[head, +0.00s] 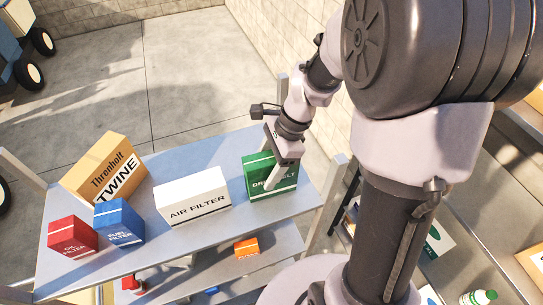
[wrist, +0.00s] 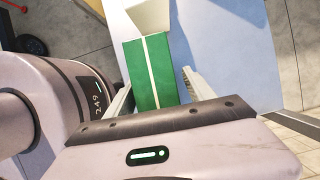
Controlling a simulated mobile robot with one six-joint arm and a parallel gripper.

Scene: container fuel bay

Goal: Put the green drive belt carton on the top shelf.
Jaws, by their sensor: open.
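The green drive belt carton (head: 257,186) stands at the right end of the top shelf (head: 120,262), just right of the white air filter carton (head: 193,196). It appears to rest on the board. My gripper (head: 270,168) is over it from above, with one finger crossing its front face and hiding part of the lettering. In the wrist view, the green carton (wrist: 150,75) with its white stripe lies between the two open fingers (wrist: 160,92). A gap shows beside the right finger; contact on the left side is unclear.
A twine box (head: 105,170), a red oil filter box (head: 72,236) and a blue fuel filter box (head: 119,222) share the top shelf. A lower shelf holds an orange box (head: 247,247). A shelf post (head: 327,203) rises close to the right. Free board lies behind the cartons.

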